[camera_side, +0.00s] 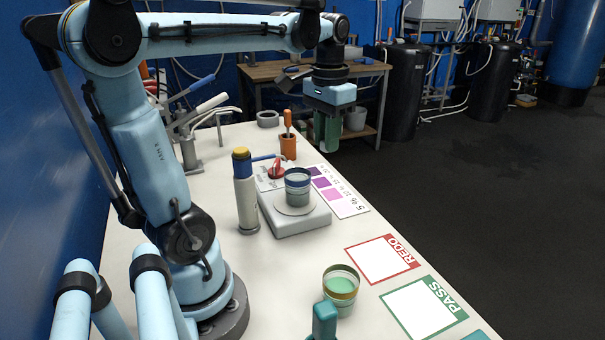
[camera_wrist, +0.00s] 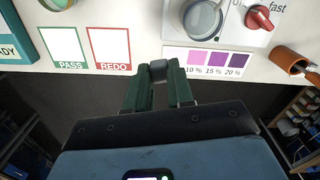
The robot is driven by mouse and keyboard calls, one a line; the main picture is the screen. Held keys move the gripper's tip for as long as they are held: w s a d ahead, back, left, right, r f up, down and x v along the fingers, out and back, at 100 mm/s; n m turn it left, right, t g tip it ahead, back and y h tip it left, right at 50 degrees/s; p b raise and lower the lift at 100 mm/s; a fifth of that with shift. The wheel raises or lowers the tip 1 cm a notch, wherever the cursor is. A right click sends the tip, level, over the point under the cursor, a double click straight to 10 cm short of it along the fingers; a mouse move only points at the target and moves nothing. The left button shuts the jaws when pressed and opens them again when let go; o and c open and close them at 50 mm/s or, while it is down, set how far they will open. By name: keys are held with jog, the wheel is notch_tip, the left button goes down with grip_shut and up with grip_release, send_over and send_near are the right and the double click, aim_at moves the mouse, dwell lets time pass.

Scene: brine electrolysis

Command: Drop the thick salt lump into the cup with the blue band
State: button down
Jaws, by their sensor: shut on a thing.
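My gripper (camera_side: 326,130) hangs at the far side of the white table, fingers pointing down. In the wrist view my gripper (camera_wrist: 158,75) is shut on a small grey lump (camera_wrist: 158,69), seemingly the salt lump, held between the fingertips. In the side view the lump cannot be made out. A clear cup with a grey-blue band (camera_side: 298,187) stands upright on the stirrer plate, left of and nearer than my gripper. Its round top shows at the top of the wrist view (camera_wrist: 202,18). A second cup (camera_side: 341,287), with a yellow-brown band and pale green contents, stands nearer the camera.
A purple colour card (camera_side: 341,193) and the REDO (camera_side: 383,259) and PASS (camera_side: 425,307) squares lie flat. Dark floor lies past the table edge.

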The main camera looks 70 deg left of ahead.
jog(key=s+a+r, duration=0.2)
jog(key=s+a, duration=0.2)
jog(key=a, duration=0.1)
jog(key=shift+w+f, duration=0.15)
jog(key=shift+f, duration=1.25)
jog(key=shift+w+f, duration=0.1)
jog(key=shift+f, duration=1.3)
jog(key=c, duration=0.9)
grip_release()
jog(key=shift+r, duration=0.1)
notch_tip(320, 180, up, 12)
